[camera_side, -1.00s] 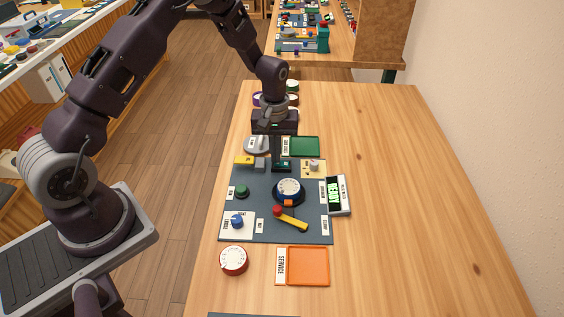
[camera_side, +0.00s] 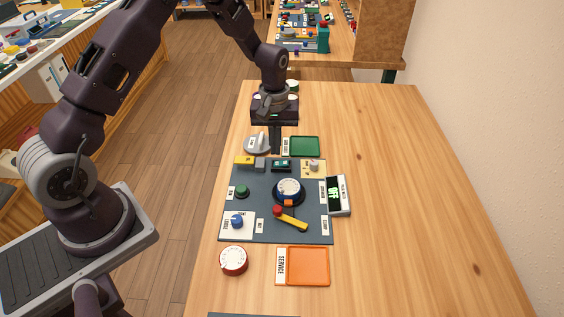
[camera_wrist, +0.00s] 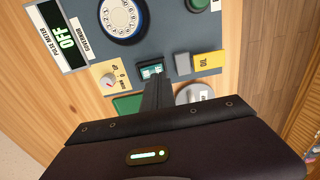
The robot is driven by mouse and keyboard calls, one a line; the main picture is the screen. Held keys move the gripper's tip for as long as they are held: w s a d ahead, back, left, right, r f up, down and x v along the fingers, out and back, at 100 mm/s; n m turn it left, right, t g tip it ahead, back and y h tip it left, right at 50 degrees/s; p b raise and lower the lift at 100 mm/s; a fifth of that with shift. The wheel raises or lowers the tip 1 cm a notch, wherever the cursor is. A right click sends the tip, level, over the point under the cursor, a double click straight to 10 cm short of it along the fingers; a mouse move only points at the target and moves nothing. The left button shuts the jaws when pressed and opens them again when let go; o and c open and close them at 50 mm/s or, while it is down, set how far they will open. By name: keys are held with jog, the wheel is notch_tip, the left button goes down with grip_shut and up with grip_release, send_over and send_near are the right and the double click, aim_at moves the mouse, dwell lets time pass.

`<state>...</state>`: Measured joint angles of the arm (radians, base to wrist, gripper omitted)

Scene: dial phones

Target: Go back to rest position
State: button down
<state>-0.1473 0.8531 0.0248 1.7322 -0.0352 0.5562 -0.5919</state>
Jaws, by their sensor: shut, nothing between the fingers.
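My gripper (camera_side: 275,150) is shut and empty, pointing down just behind the dark panel (camera_side: 262,180). In the wrist view my gripper (camera_wrist: 156,80) has its closed fingers reaching toward a small green-and-white switch (camera_wrist: 150,70). The switch (camera_side: 282,165) sits at the panel's back edge; the fingertips look raised above and behind it. The pulse meter (camera_wrist: 72,40) reads OFF in green letters on a dark screen; it stands at the panel's right side in the side view (camera_side: 338,195). The dial (camera_side: 289,190) with its white face is mid-panel.
A green tray (camera_side: 304,146) and a grey-white part (camera_side: 256,143) flank my fingers. A red-yellow lever (camera_side: 291,218), green button (camera_side: 242,191) and blue knob (camera_side: 237,221) stand on the panel. An orange tray (camera_side: 308,266) and red dial (camera_side: 233,261) lie in front. The table's right side is clear.

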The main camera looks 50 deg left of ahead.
jog(key=shift+r, duration=1.75)
jog(key=s+d+r+m+t, duration=0.1)
jog(key=s+d+r+m, duration=0.1)
jog(key=s+r, duration=0.5)
jog(key=s+d+r+m+t, duration=0.2)
jog(key=s+r, duration=0.1)
jog(key=r, duration=0.9)
jog(key=s+d+r+m+t, duration=0.1)
jog(key=s+r+m, duration=0.1)
jog(key=s, duration=0.7)
jog(key=s+d+r+m+t, duration=0.1)
jog(key=s+d+r+m, duration=0.1)
jog(key=s, duration=0.7)
jog(key=shift+m+t, duration=0.3)
jog(key=shift+m, duration=0.2)
jog(key=shift+r, duration=0.15)
